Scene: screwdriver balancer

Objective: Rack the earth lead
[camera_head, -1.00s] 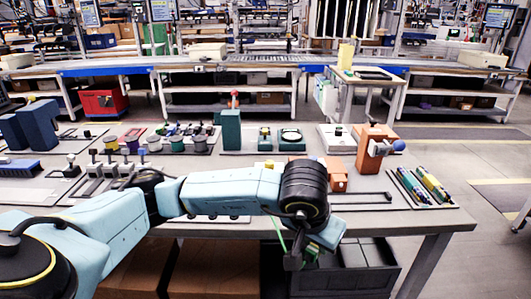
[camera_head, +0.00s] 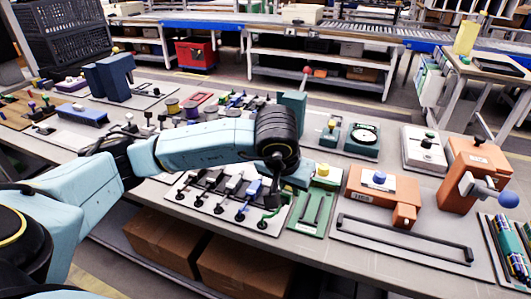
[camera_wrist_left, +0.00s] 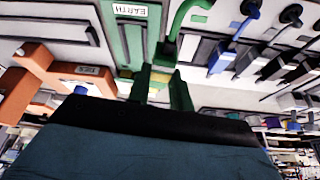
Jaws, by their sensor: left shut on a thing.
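My left gripper (camera_head: 272,197) is shut on the green earth lead, over the front of the bench. In the left wrist view the green cable (camera_wrist_left: 186,20) of the earth lead bends down to a dark end just ahead of my gripper, close to the green plate (camera_wrist_left: 133,42) labelled EARTH. In the head view the green plate (camera_head: 311,214) with two dark slots lies right of my gripper. A grey rack plate (camera_head: 200,207) with several leads lies left of it. My gripper hides part of the lead, so I cannot tell whether it touches a plate. My right gripper is not in view.
An orange unit (camera_head: 385,188) and a long dark handle (camera_head: 405,238) stand to the right. A larger orange device (camera_head: 470,175) with a blue knob is farther right. A teal block (camera_head: 292,110) stands behind my wrist. The bench's front edge runs just below the rack plate.

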